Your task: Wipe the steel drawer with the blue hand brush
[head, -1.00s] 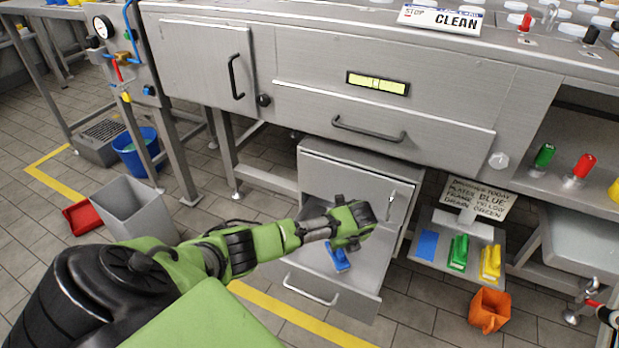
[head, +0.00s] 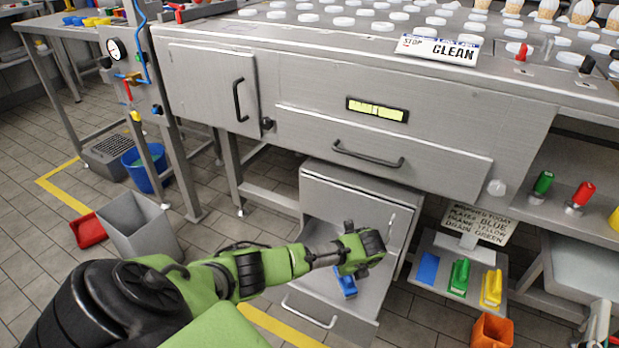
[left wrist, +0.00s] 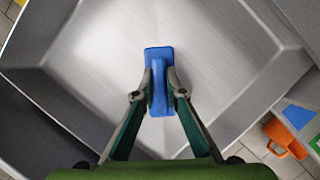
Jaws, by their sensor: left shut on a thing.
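The steel drawer (head: 324,236) is pulled out under the bench, and its bare metal floor (left wrist: 110,50) fills most of the left wrist view. The blue hand brush (head: 347,286) is inside the drawer, low at its floor; it also shows in the left wrist view (left wrist: 159,60). My left gripper (left wrist: 159,92) is shut on the brush's handle, one finger on each side. In the head view the left gripper (head: 346,269) reaches down into the drawer. Whether the bristles touch the floor is hidden. My right gripper is not in view.
A tray (head: 422,286) right of the drawer has a blue pad (head: 428,267), a green brush (head: 459,278) and a yellow brush (head: 491,288). An orange container (head: 491,330) stands below. A grey bin (head: 140,226) and red dustpan (head: 88,230) are at left. The bench overhangs the drawer's back.

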